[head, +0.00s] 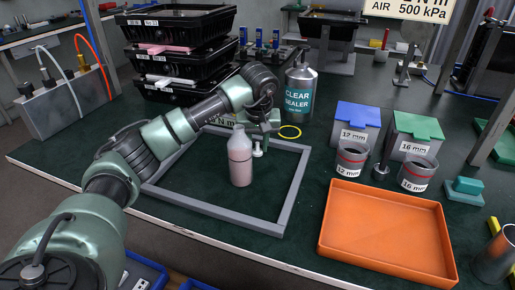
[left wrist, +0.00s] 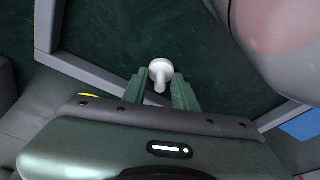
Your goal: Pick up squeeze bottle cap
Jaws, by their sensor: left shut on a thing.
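The squeeze bottle cap (head: 257,151) is small and whitish. It also shows in the left wrist view (left wrist: 160,67) between the two green fingers, with its round end towards the far side. My left gripper (head: 258,138) is shut on it; the gripper in the left wrist view (left wrist: 161,90) has its fingers on both sides of the narrow part. The squeeze bottle (head: 240,160), pale with pinkish contents, stands upright just left of the cap in the head view. It also shows large at the upper right of the left wrist view (left wrist: 285,40). My right gripper is not in view.
A grey square frame (head: 290,188) surrounds the bottle on the dark green mat. A CLEAR SEALER bottle (head: 299,95) and a yellow ring (head: 290,132) are behind. An orange tray (head: 385,235) and grey cups (head: 350,160) lie to the right. Black crates (head: 180,55) stack at back left.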

